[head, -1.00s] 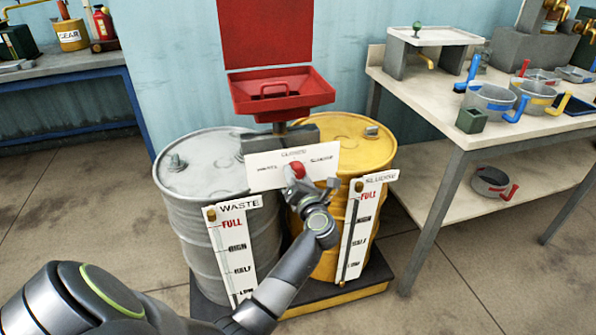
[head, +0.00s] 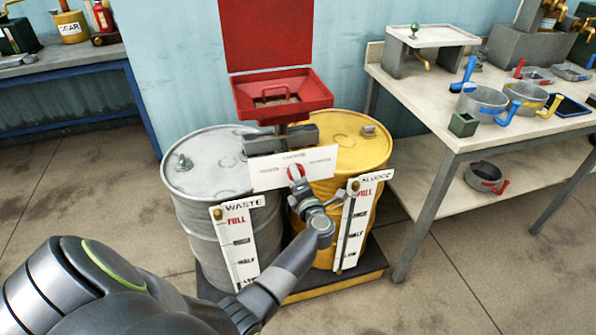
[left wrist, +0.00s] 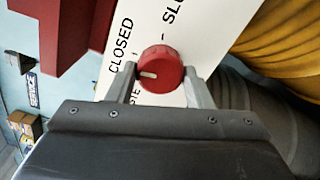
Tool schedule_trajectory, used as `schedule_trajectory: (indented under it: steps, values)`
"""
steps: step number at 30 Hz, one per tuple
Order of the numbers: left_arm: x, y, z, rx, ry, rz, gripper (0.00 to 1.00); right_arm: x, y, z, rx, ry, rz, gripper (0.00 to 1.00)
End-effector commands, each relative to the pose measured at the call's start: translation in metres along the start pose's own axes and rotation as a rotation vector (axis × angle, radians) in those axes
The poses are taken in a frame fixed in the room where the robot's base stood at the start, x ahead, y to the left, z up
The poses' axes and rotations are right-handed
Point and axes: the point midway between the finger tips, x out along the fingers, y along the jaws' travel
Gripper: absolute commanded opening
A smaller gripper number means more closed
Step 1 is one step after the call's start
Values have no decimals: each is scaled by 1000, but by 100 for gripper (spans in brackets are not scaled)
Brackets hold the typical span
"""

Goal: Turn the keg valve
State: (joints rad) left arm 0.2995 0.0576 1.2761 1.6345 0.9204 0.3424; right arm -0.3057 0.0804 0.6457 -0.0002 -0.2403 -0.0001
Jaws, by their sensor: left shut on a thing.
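The keg valve is a red round knob (head: 296,173) on a white sign plate (head: 265,176) between the two drums. In the left wrist view the knob (left wrist: 160,72) shows a white pointer mark turned towards the left, near the "CLOSED" lettering side. My left gripper (head: 301,186) is at the knob, with one finger on each side of it and shut on it. The fingers (left wrist: 158,88) also show in the left wrist view. The grey waste drum (head: 210,170) stands left and the yellow sludge drum (head: 345,150) right. My right gripper is not in view.
A red open funnel box (head: 280,97) sits above the plate. Level gauges (head: 238,245) hang in front of the drums. A table (head: 440,120) with several pans stands at right, and a bench (head: 60,66) at back left. The floor is clear around the drum platform.

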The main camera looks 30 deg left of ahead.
Motion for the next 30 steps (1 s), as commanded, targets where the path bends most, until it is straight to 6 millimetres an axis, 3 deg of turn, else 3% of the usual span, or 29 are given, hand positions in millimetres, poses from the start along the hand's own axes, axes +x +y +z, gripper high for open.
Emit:
schedule_trajectory:
  steps: [9, 25, 26, 30]
  values:
    - [1, 3, 2, 117, -3, 3, 24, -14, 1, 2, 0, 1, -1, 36]
    - [1, 1, 2, 141, -3, 3, 24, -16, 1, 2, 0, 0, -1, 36]
    - [1, 1, 2, 141, -3, 3, 48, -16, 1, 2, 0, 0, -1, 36]
    - [0, 1, 2, 141, -2, 3, 66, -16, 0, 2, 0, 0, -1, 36]
